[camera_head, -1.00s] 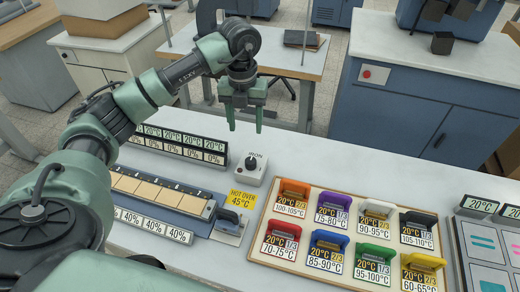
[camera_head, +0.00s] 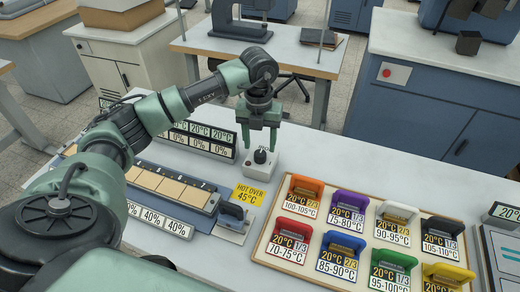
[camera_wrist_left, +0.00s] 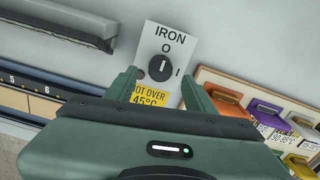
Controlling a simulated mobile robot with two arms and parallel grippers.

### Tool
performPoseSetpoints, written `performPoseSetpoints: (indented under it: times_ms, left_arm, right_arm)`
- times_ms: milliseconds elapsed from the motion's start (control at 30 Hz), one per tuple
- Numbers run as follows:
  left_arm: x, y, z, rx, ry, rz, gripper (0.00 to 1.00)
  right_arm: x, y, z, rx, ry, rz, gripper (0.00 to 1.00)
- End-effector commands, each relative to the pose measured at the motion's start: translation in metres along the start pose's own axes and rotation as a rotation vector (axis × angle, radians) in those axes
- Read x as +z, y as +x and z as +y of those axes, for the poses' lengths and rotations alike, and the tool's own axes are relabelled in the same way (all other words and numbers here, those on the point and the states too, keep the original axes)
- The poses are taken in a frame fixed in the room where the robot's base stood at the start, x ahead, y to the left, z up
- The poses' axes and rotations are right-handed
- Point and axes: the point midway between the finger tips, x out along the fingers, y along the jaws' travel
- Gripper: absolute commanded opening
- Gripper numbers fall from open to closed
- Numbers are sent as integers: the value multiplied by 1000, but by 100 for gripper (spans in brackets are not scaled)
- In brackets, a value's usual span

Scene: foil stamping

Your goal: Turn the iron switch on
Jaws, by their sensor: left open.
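The iron switch (camera_head: 262,160) is a small white box with a round black knob on the table. In the left wrist view its plate reads IRON, with O above the knob (camera_wrist_left: 160,68) and I to its right. The knob's white mark points up toward O. My left gripper (camera_head: 260,146) is open, pointing down just above the switch, with a finger to each side of the knob. In the wrist view its fingers (camera_wrist_left: 160,82) flank the lower part of the plate; I cannot tell any contact. My right gripper is in no view.
A yellow HOT OVER 45°C label (camera_head: 249,195) lies just in front of the switch. A row of temperature displays (camera_head: 205,140) stands close on the left. A board (camera_head: 262,240) of several coloured-handled tools lies on the right.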

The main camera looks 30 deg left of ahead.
Motion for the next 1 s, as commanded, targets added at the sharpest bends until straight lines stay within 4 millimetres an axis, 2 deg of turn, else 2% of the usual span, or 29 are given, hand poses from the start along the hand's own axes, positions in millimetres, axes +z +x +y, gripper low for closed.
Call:
performPoseSetpoints:
  times_ms: [233, 567, 633, 767, 800, 1000]
  left_arm:
    - [-1, 30, 0, -1, 0, 2, 54]
    - [0, 37, 0, 0, 1, 0, 54]
    - [0, 37, 0, 0, 1, 0, 40]
    - [0, 36, 0, 0, 1, 0, 4]
    - [0, 36, 0, 0, 1, 0, 0]
    - [0, 37, 0, -1, 11, 0, 0]
  right_arm:
    - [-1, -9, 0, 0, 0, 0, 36]
    - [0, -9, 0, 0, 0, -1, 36]
    - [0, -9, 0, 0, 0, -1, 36]
    - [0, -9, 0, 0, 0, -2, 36]
    - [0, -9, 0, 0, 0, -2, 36]
    - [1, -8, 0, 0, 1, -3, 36]
